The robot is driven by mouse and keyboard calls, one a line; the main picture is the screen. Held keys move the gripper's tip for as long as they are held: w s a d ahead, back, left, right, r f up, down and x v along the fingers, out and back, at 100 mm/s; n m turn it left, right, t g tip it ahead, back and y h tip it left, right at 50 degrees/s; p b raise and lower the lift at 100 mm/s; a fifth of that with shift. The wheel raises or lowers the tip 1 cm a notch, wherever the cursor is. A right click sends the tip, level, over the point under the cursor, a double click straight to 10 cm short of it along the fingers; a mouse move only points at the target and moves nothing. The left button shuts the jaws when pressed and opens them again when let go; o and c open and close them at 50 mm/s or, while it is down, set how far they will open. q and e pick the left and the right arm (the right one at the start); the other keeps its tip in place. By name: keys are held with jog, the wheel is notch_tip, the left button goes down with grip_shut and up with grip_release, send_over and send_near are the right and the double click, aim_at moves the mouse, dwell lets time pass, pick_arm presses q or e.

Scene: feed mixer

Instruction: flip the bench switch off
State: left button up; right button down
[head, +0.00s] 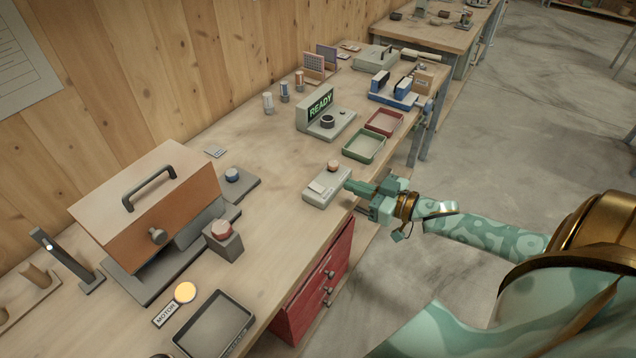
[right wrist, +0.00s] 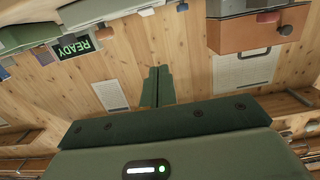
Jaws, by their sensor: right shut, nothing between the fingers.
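The bench switch (head: 335,196) is a low grey box near the bench's front edge, in the middle of the head view. It has a pale rocker plate (head: 318,187) and an orange dome (head: 333,165) on top. I cannot tell which way the rocker is tilted. My right gripper (head: 352,185) is shut and empty, with its fingertips close beside the right side of the box; I cannot tell if they touch. Its closed green fingers also show in the right wrist view (right wrist: 157,86). My left gripper is not in view.
A round lamp (head: 185,292) by the MOTOR label glows yellow. The large orange-brown box (head: 150,200) stands at left. A green tray (head: 364,146), a red tray (head: 384,122) and the READY display (head: 318,108) lie beyond the switch. Bare bench (head: 270,190) lies left of it.

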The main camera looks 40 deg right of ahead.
jog(key=shift+w, duration=0.1)
jog(key=b, duration=0.2)
send_over(318, 190)
jog(key=s, duration=0.1)
jog(key=shift+d+f, duration=0.25)
jog(key=shift+f, duration=0.35)
jog(key=f, duration=0.1)
jog(key=f+b, duration=0.1)
jog(key=w+f, duration=0.1)
jog(key=shift+a+f+b, duration=0.1)
jog(key=shift+a+b, duration=0.2)
jog(key=shift+f, duration=0.4)
